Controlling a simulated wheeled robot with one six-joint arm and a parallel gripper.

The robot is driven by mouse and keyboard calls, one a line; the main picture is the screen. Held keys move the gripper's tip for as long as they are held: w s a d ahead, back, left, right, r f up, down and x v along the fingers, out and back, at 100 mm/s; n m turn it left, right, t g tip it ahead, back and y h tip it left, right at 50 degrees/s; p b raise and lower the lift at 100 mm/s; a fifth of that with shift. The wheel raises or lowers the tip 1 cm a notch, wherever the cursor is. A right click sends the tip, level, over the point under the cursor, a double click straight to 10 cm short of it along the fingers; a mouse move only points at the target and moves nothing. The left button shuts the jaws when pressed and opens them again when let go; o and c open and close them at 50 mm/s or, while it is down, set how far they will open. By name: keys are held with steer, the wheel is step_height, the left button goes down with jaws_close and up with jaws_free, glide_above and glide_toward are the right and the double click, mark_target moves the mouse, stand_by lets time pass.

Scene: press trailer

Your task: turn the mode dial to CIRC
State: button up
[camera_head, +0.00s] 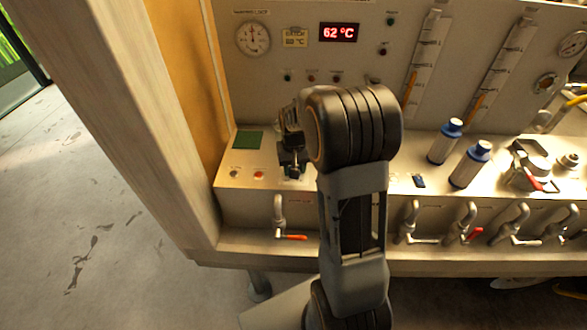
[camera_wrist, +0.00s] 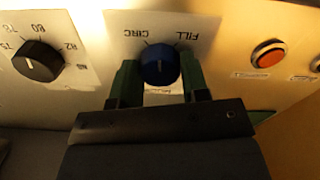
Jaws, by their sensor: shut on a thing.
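The mode dial (camera_wrist: 158,66) is a round blue knob on a white plate in the wrist view. CIRC is printed on the plate to its upper left and FILL to its upper right. A small light pointer mark shows on the knob, but I cannot tell exactly where it points. My gripper (camera_wrist: 158,84) has its two green fingers on either side of the knob and is shut on it. In the head view my gripper (camera_head: 292,166) is down at the sloped console, and it mostly hides the dial there.
A black numbered dial (camera_wrist: 38,61) sits left of the mode dial in the wrist view, and an orange-red button (camera_wrist: 268,54) sits right. In the head view, a red display (camera_head: 338,33) reads 62 °C.

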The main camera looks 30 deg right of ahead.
steer(key=n, duration=0.6)
steer(key=shift+b, duration=0.3)
steer(key=shift+r+n, duration=0.1)
steer(key=shift+n, duration=0.2)
steer(key=o, duration=0.9)
step_height(320, 180, up, 14)
steer(key=shift+f, duration=0.15)
stand_by(0.6)
